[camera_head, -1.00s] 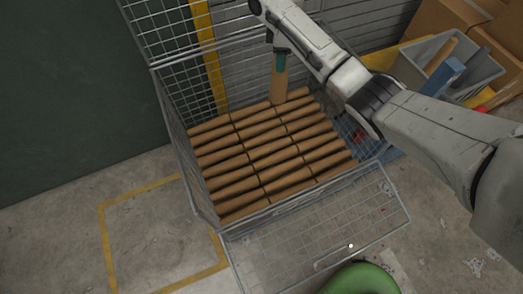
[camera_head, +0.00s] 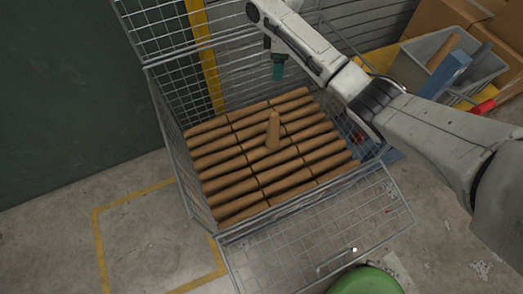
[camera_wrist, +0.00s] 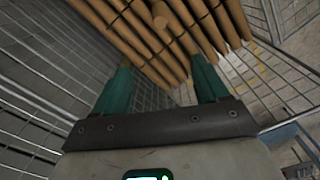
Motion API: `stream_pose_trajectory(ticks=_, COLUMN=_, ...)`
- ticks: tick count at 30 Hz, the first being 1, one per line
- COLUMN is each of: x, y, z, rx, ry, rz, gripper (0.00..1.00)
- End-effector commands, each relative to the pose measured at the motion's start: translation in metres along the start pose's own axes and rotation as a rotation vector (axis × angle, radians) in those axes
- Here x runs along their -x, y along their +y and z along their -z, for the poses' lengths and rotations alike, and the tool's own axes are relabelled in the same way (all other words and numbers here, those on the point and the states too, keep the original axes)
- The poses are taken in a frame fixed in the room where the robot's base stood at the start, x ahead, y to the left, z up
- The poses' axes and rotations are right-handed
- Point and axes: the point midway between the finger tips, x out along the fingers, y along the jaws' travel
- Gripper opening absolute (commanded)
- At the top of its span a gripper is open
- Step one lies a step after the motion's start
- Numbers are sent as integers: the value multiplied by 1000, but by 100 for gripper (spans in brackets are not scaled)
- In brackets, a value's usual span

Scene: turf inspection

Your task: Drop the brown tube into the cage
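A brown tube (camera_head: 273,131) stands nearly upright, slightly tilted, above or on the rows of brown tubes inside the wire cage (camera_head: 216,231). It is apart from my gripper (camera_head: 278,66), which is above and behind it over the cage. In the wrist view the same tube shows end-on (camera_wrist: 160,17) beyond the fingers. The two green fingers of my gripper (camera_wrist: 163,90) are wide apart with nothing between them. Several brown tubes (camera_head: 230,175) lie side by side in layers on the cage floor. Whether the loose tube touches them I cannot tell.
The cage's front mesh flap (camera_head: 320,232) is folded down. A grey bin (camera_head: 440,62) with a tube and a blue item stands at right, near cardboard boxes (camera_head: 445,18). A green round object (camera_head: 365,281) is at the bottom. Floor at left is clear.

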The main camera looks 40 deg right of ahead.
Motion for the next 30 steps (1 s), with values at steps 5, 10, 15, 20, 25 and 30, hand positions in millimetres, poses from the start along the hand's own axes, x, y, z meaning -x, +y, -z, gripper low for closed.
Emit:
stream_pose_trajectory(ticks=5, x=0, y=0, z=0, rx=0, ry=0, rz=0, gripper=78)
stream_pose_trajectory(ticks=10, x=3, y=0, z=0, rx=0, ry=1, rz=-1, gripper=78)
stream_pose_trajectory(ticks=15, x=24, y=1, z=1, rx=1, ry=3, rz=-3, gripper=78)
stream_pose_trajectory(ticks=20, x=56, y=1, z=1, rx=1, ry=3, rz=-3, gripper=78)
stream_pose_trajectory(ticks=25, x=90, y=1, z=0, rx=1, ry=1, rz=-2, gripper=78)
stream_pose_trajectory(ticks=30, x=106, y=1, z=0, rx=0, ry=0, rz=-1, gripper=78)
